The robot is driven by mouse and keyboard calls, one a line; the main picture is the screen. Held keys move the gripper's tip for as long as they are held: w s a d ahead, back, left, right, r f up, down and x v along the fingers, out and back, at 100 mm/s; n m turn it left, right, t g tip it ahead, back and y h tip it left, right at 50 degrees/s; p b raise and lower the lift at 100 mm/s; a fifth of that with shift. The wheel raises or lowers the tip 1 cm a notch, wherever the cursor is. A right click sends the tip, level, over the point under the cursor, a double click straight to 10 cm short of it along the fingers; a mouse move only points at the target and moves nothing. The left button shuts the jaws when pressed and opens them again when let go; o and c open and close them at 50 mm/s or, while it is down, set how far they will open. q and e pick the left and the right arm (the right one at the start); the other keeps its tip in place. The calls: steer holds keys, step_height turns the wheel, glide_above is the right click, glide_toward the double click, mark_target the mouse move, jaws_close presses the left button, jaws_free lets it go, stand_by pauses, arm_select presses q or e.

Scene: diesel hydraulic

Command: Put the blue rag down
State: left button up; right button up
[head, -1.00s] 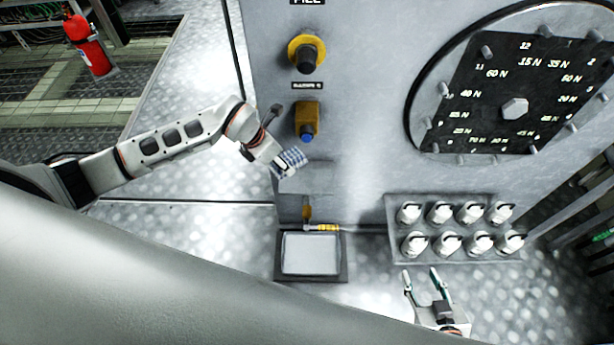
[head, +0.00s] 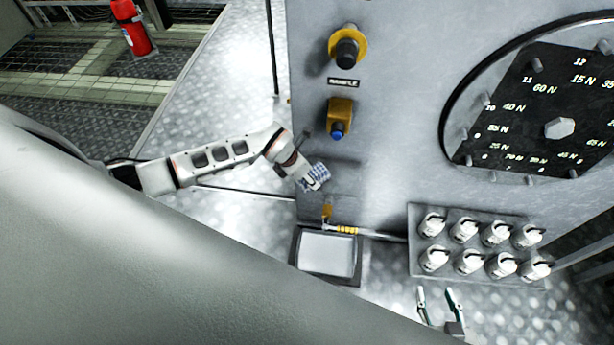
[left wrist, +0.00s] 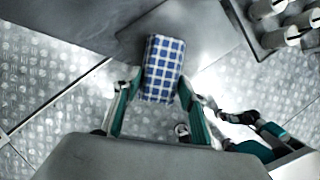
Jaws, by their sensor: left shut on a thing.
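The blue rag (head: 318,172) is a small blue and white checked cloth, held off the floor in front of the grey panel, below the blue-tipped yellow knob. My left gripper (head: 311,183) is shut on it. In the left wrist view the blue rag (left wrist: 164,62) sits upright between the two fingers of my left gripper (left wrist: 158,88). My right gripper (head: 437,291) is open and empty, low in the head view, below the canister rack.
A shallow dark-rimmed tray (head: 360,262) lies below the rag, with a yellow-banded pipe (head: 346,230) at its far edge. A rack of white canisters (head: 414,268) stands right of it. Yellow knobs (head: 340,113) stick out from the panel. Bare metal floor lies left of the tray.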

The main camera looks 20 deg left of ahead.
arm_select(q)
steer(key=o, duration=1.1)
steer(key=shift+r, duration=0.15)
